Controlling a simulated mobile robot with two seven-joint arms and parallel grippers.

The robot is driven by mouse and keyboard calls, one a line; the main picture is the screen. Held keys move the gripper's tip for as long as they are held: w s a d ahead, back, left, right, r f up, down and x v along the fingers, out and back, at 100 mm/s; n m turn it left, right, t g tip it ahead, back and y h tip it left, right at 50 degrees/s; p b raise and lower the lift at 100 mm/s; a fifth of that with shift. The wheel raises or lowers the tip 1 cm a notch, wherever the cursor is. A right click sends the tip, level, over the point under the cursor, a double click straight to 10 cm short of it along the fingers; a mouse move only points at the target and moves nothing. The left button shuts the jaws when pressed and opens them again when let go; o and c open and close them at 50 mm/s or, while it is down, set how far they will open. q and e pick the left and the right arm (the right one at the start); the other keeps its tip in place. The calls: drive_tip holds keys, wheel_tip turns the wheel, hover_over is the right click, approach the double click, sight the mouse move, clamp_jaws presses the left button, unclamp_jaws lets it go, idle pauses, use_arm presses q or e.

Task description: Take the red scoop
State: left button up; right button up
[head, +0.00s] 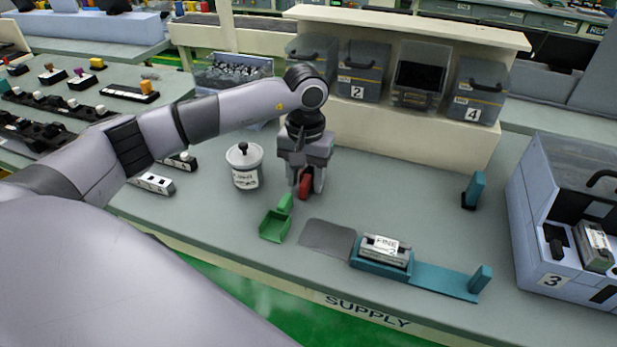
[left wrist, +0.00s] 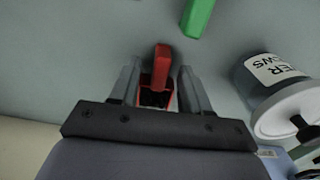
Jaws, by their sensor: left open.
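The red scoop (head: 305,186) is on the grey bench top, mostly hidden by my left gripper (head: 306,180) in the head view. In the left wrist view the scoop's red handle (left wrist: 162,64) points away from the palm, and its dark-filled red body lies between the two grey fingers. The left gripper (left wrist: 157,82) is open, pointing down with one finger on each side of the scoop. A gap shows between the handle and each finger; I cannot tell whether the fingers touch the body. My right gripper is not in view.
A green scoop (head: 276,220) lies just in front. A white lidded jar (head: 245,166) stands left. A teal holder (head: 445,281) bears a block labelled FINE (head: 386,250). Numbered bins (head: 362,75) stand on the shelf behind; a blue bin (head: 553,281) marked 3 is at right.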

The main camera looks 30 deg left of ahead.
use_arm(q)
drive_tip(key=shift+f, duration=0.35)
clamp_jaws()
drive_tip(key=shift+r, duration=0.15)
